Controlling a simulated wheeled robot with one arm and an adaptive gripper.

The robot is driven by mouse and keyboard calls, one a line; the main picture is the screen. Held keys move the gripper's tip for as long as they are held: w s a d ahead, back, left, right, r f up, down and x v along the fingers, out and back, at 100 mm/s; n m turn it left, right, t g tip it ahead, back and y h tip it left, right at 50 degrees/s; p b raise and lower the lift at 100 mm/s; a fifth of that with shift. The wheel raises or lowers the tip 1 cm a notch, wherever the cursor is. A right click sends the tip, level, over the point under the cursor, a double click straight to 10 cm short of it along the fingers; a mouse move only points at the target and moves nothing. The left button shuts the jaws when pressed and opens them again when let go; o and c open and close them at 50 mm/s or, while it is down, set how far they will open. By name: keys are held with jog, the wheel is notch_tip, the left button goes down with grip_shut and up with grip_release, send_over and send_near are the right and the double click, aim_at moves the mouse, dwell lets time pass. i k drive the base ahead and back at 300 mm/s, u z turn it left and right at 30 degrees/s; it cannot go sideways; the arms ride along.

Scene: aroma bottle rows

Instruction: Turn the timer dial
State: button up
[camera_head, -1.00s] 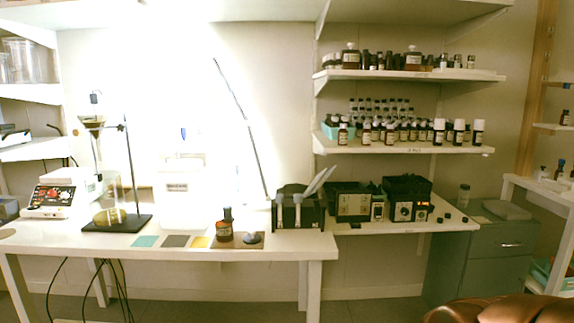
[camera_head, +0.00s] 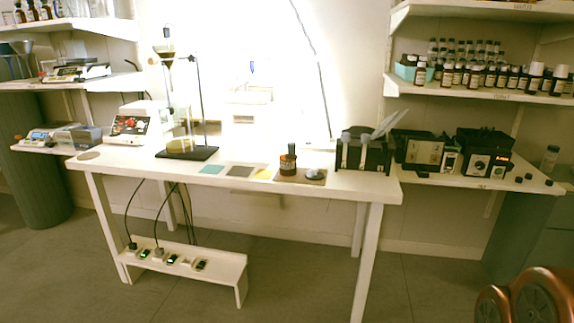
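I cannot tell for certain which device carries the timer dial. A white device (camera_head: 131,126) at the left of the table has a panel with red and dark knobs, too small to read. A black box with a pale front panel (camera_head: 424,152) stands left of the dial box. My gripper is not in view; only copper-coloured rounded parts of my arm show at the lower right.
The white table (camera_head: 330,184) holds a stand with glassware (camera_head: 200,105), coloured mats, a dark bottle (camera_head: 288,160) and a black rack (camera_head: 362,152). Bottle rows fill the right shelf (camera_head: 470,92). A low white stand (camera_head: 215,262) with cables sits below. The floor in front is clear.

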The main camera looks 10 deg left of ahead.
aim_at(480, 165)
jog(key=z, duration=0.8)
jog(key=k, duration=1.05)
jog(key=z, duration=1.45)
jog(key=i, duration=1.25)
jog(key=u, duration=1.45)
jog(key=i, duration=0.7)
jog(key=u, duration=0.8)
